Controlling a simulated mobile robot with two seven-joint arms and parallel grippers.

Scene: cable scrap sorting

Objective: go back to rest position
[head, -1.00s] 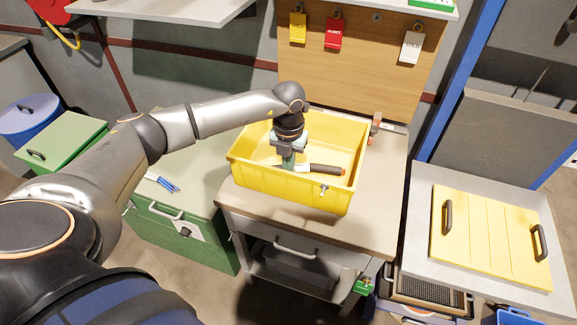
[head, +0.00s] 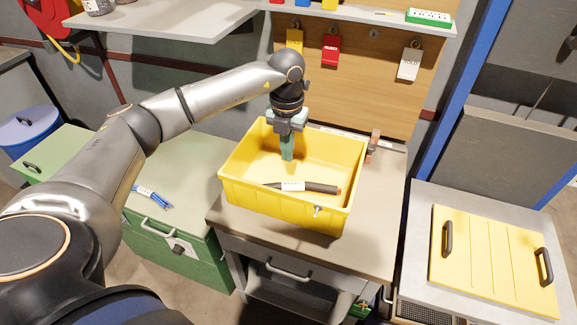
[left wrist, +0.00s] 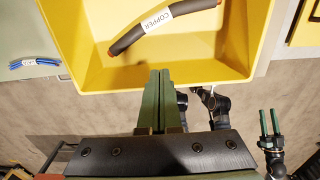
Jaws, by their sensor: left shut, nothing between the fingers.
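My left gripper (head: 287,150) is shut and empty, pointing down over the yellow bin (head: 290,217). In the left wrist view its two green fingers (left wrist: 154,98) are pressed together, and the bin's wall (left wrist: 215,79) lies beyond them. A dark cable piece (head: 322,187) with a white label lies in the bin, apart from the fingers. In the left wrist view this cable (left wrist: 128,40) has a label reading "COPPER". My right gripper (left wrist: 270,124) shows in the left wrist view at the right, its two green fingers spread apart; it is not in the head view.
The bin stands on a workbench (head: 374,215). A blue cable bundle (head: 153,196) lies on the green chest (head: 185,170) at left. A yellow lid (head: 490,258) lies on the table at right. A shelf (head: 170,20) and a tag board (head: 365,75) are behind.

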